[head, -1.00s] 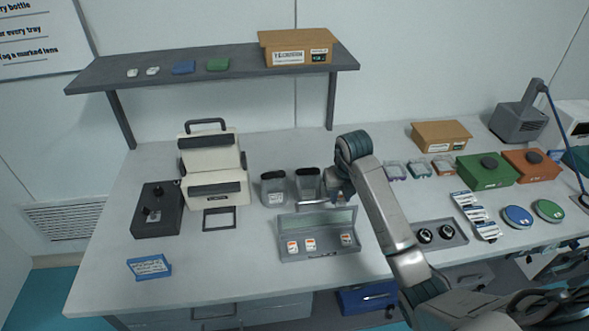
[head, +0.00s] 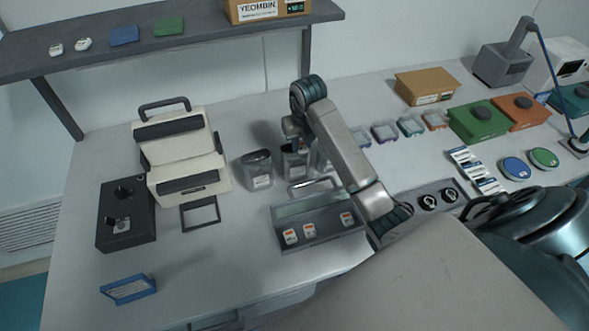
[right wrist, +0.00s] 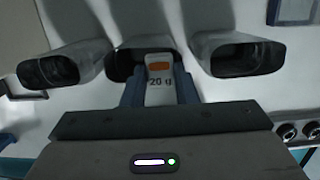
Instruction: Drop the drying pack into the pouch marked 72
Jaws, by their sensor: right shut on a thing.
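My right gripper (head: 295,146) is over the middle of three grey open-topped pouches. In the right wrist view it (right wrist: 158,88) is shut on the drying pack (right wrist: 160,72), a white pack with an orange patch and "20 g" print. The pack is in front of the mouth of the middle pouch (head: 295,166); I cannot tell whether its tip is inside. The left pouch (head: 258,171) stands beside it, and the right pouch (right wrist: 237,57) is partly hidden by my arm in the head view. The pouch label numbers are too small to read. My left gripper is out of view.
A grey tray (head: 322,238) with three similar packs lies in front of the pouches. A cream sealing machine (head: 178,150) and a black box (head: 126,228) stand to the left. A shelf (head: 200,36) runs behind. Small lidded containers (head: 384,132) sit to the right.

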